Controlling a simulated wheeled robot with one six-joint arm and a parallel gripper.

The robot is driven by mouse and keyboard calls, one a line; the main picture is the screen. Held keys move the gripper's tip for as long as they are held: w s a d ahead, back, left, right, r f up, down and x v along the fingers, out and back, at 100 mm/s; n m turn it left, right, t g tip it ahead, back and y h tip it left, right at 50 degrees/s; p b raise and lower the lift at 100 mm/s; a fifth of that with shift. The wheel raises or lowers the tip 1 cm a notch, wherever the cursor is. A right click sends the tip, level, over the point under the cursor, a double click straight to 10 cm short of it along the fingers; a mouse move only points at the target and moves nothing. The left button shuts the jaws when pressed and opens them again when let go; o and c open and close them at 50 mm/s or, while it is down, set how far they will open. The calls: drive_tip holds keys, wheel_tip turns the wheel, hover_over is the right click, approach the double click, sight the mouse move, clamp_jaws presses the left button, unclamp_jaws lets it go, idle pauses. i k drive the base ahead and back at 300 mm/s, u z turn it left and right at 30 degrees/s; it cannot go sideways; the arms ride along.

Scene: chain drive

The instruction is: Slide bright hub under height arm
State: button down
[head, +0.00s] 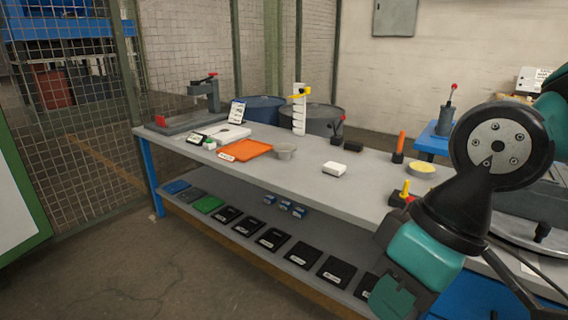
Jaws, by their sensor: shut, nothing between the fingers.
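A white upright post (299,118) with dark graduation marks stands near the back edge of the bench. A yellow arm (300,93) sticks out near its top, likely the height arm. I cannot tell for certain which piece is the bright hub. A round light-grey metal piece (285,151) sits on the bench in front of the post, apart from it and not under the arm. My own arm fills the right side; its fingers do not show.
An orange tray (245,150) lies left of the grey piece, and a white block (334,169) lies to its right. A grey press-like fixture (205,98) stands at the far left.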

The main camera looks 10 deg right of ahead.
sight(285, 150)
drive_tip(key=u, duration=0.65)
drive_tip(key=i, duration=0.5)
drive_tip(key=u, duration=0.9)
drive_tip(key=i, duration=1.35)
drive_tip(key=z, duration=1.15)
drive_tip(key=i, duration=0.95)
drive_tip(key=z, duration=0.25)
